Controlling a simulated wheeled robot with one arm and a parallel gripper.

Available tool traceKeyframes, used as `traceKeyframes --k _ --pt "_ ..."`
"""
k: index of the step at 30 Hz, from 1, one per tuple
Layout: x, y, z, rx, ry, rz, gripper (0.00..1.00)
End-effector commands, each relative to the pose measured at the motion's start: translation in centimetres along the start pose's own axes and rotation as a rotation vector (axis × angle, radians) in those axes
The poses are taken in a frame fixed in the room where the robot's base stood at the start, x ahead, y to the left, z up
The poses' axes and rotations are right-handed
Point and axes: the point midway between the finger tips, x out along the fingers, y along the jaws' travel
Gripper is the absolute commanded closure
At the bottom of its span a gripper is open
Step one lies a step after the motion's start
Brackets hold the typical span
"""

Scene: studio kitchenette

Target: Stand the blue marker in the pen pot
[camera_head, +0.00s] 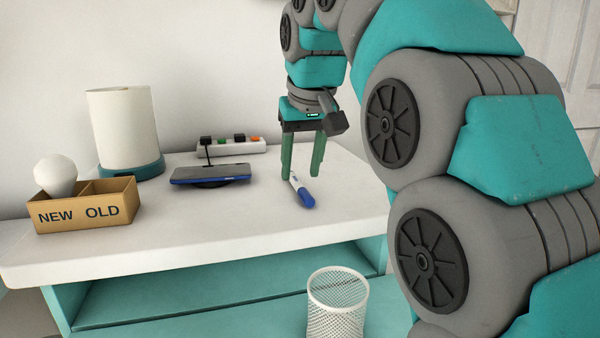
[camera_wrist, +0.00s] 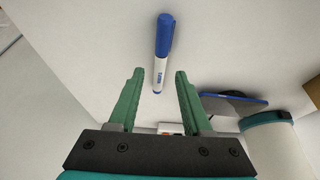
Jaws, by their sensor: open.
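The blue marker (camera_head: 302,194), white-bodied with a blue cap, lies on the white counter near its front edge, cap toward the front. In the wrist view the marker (camera_wrist: 162,52) has its cap at the top and its white end between the fingertips in the picture. My gripper (camera_head: 302,174) points down at the marker, its green fingers apart. The wrist view shows the gripper (camera_wrist: 160,72) open and empty; contact with the marker cannot be told. A white mesh pot (camera_head: 337,304), seemingly the pen pot, stands low in front of the counter, its base cut off.
A phone on a dark stand (camera_head: 211,174) is left of the marker. Behind are a power strip (camera_head: 231,146) and a paper roll (camera_head: 122,128). A NEW/OLD box (camera_head: 86,207) with a bulb (camera_head: 55,175) sits at left. The front middle of the counter (camera_head: 190,232) is clear.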

Motion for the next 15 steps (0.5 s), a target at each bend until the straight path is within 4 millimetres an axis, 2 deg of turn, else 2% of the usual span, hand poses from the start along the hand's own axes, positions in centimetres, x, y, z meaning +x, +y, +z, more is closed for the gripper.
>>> traceKeyframes --k 8,10,15 --pt "-2.7 0.0 -0.2 0.000 0.004 0.000 0.51" --pt "-4.1 0.0 -0.3 -0.001 0.002 0.000 0.51" --pt "-5.2 0.0 -0.1 -0.001 0.001 0.000 0.51"
